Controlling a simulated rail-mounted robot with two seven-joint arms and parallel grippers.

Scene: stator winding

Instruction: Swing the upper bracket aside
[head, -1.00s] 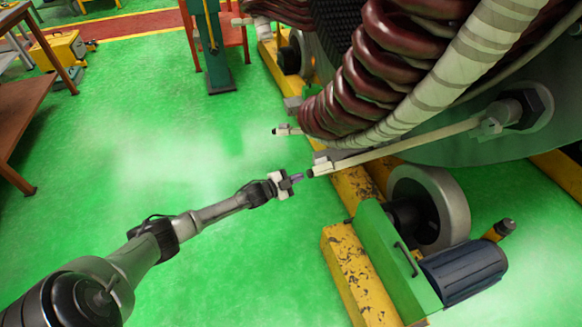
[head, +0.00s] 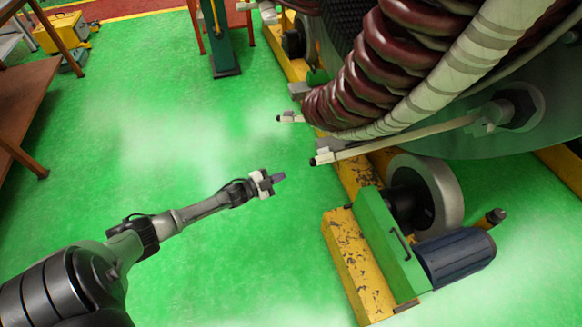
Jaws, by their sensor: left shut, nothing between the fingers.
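A second, shorter pale bracket end (head: 291,118) with a dark tip sticks out farther back. I cannot tell for certain which one is the upper bracket. My left gripper (head: 279,177) is shut and empty, over the green floor. It is left of the long bar's tip and slightly lower in the picture, with a visible gap between them. My right gripper is not in view.
Dark red coils (head: 390,65) and a pale wrapped ring (head: 450,80) fill the upper right. Below stand a roller wheel (head: 440,190), a blue motor (head: 458,260) and a yellow base (head: 358,265). A brown table (head: 35,95) is at left. Green floor between is clear.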

